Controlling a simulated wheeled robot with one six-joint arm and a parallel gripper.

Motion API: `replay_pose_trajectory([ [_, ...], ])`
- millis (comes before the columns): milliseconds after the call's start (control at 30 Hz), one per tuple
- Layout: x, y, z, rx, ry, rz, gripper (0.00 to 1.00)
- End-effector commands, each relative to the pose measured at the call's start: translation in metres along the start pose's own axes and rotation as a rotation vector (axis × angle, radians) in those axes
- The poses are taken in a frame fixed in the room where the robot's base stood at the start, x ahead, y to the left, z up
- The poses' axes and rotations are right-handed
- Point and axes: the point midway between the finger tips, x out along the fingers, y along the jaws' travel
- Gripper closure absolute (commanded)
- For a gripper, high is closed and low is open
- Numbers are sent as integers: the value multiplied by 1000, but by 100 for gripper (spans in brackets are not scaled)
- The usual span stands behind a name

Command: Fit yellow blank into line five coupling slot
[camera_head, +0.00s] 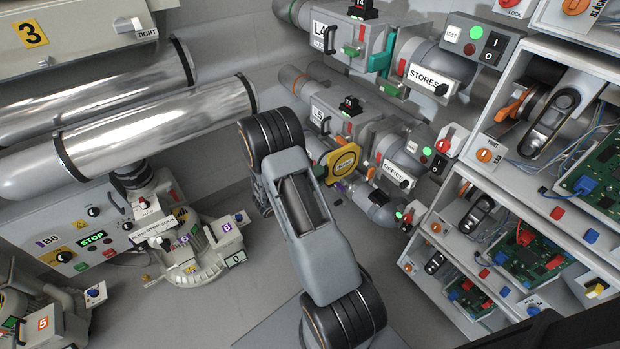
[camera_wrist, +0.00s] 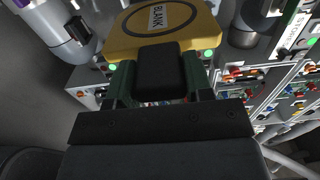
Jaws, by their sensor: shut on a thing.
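The yellow blank (camera_head: 343,163) is a flat plate with a dark ring and lettering. In the wrist view the blank (camera_wrist: 158,24) reads "BLANK" and fills the top middle. My gripper (camera_wrist: 157,75) is shut on its near edge. In the head view the blank is held beside the grey line five unit, marked by the L5 plate (camera_head: 319,117). The blank overlaps the lower pipework there in the picture. I cannot tell whether it touches it. The line five coupling slot cannot be made out clearly; my arm and the blank cover part of that area.
The line four unit (camera_head: 325,38) sits above, with a green plate (camera_head: 383,52) in it. The STORES pipe (camera_head: 426,70) and OFFICE pipe (camera_head: 400,165) lie to the right. Open shelves with circuit boards (camera_head: 530,250) stand further right. Large silver tubes (camera_head: 150,125) run at left.

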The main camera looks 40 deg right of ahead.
Motion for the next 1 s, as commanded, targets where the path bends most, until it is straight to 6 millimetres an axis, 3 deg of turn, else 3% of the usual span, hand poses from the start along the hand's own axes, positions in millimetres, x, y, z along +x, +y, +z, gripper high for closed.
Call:
replay_pose_trajectory([
  [1000,108,0,0,3,3,-1,83],
])
